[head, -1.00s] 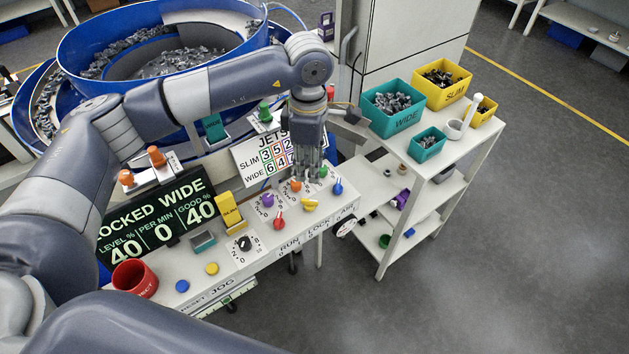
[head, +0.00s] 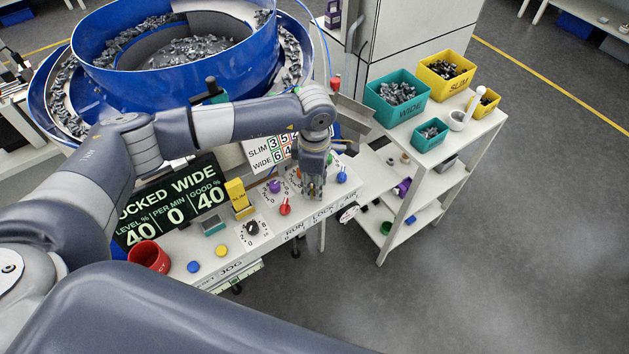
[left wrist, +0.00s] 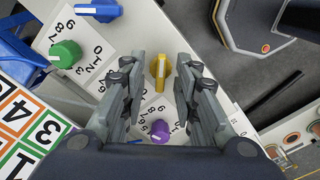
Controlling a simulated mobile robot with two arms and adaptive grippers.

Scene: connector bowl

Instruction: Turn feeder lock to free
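The yellow lock knob (left wrist: 160,70) shows in the left wrist view, between the two fingers of my left gripper (left wrist: 157,82). The fingers are apart, with gaps beside the knob, and I see no contact. In the head view, my left gripper (head: 314,194) points down over the panel behind the LOCK label (head: 323,214) and hides the yellow knob. The display (head: 170,212) reads LOCKED WIDE, with 40, 0 and 40. My right gripper is not in view.
Close by are a purple knob (left wrist: 160,130), a green knob (left wrist: 65,53) and a blue knob (left wrist: 100,10). The blue bowl feeder (head: 105,75) stands behind. A shelf (head: 445,150) holds bins at right.

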